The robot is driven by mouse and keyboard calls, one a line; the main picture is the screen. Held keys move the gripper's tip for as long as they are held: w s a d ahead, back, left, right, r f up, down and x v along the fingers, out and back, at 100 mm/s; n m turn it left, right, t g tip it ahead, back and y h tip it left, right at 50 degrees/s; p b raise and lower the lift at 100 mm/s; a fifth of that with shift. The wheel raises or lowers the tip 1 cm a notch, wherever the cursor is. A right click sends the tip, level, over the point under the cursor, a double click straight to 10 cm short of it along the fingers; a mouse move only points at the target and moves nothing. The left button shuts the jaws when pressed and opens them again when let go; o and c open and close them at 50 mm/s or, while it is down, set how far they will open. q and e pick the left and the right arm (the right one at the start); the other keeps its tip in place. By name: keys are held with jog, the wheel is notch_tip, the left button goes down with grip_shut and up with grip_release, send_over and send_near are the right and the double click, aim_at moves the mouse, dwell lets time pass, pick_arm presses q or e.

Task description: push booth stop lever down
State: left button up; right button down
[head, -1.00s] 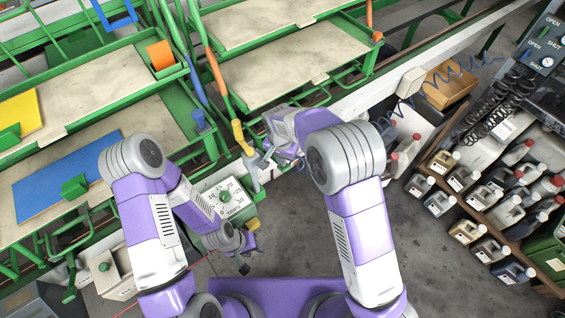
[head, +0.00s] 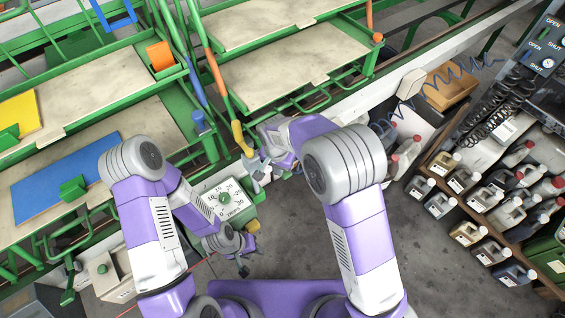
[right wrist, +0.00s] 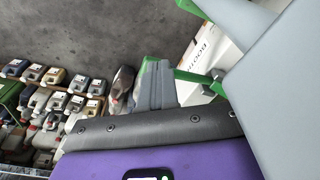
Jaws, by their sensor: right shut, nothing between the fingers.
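A yellow-handled lever (head: 243,139) rises from the green frame in the head view, just left of my right gripper. I cannot read a label on it. A white plate lettered "BOOTH" (right wrist: 201,62) shows in the right wrist view, with a green bar (right wrist: 196,77) beside it. My right gripper (head: 258,184) is shut and empty, below the lever's lower end. I cannot tell whether it touches the lever. A large grey shape covers the right of the wrist view and hides part of the plate. My left gripper (head: 243,268) hangs low near my base; its fingers are too small to judge.
A dial box (head: 228,204) stands between my arms. Orange (head: 216,80) and blue (head: 195,82) levers stand farther back on the green frame. Shelves of bottles (head: 480,200) are at the right. Grey floor (head: 300,240) is open between.

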notch_tip(320, 180, up, 10)
jog(key=p, duration=0.2)
jog(key=shift+f, duration=0.15)
dwell(0.4)
